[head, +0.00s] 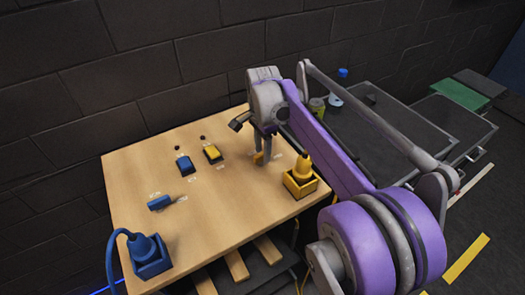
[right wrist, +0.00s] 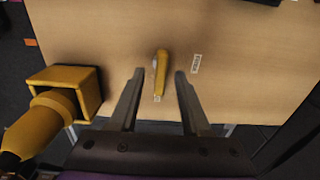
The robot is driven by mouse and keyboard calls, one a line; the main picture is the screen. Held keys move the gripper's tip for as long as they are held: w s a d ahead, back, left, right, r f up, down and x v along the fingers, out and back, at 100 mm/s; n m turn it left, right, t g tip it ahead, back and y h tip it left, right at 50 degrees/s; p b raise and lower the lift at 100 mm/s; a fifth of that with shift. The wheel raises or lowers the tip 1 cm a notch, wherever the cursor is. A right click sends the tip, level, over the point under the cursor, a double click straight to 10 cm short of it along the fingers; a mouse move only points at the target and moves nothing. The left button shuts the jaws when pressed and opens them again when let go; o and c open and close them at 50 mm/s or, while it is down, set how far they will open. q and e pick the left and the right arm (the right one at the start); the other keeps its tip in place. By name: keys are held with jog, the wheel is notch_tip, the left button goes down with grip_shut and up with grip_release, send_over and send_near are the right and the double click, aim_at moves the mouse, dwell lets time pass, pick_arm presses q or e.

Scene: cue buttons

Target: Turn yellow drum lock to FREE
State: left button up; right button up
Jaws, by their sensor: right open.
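The yellow drum lock handle (right wrist: 160,73) stands on the wooden board, and in the right wrist view it lies between the two open fingers of my right gripper (right wrist: 157,98), with a gap on each side. A small label (right wrist: 196,63) sits to the right of it and another sits at its near end; I cannot read them clearly. In the head view my right gripper (head: 263,150) reaches down over the board, and the yellow handle (head: 258,157) shows partly behind its fingers. My left gripper is not in view.
A yellow plug in a yellow socket box (head: 300,186) stands close to the right gripper. A blue handle (head: 160,202), blue plug box (head: 150,258), blue switch (head: 185,165) and yellow switch (head: 212,153) are also on the wooden board (head: 215,225). A dark brick wall stands behind.

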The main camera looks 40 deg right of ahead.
jog(key=shift+f, duration=0.25)
grip_shut()
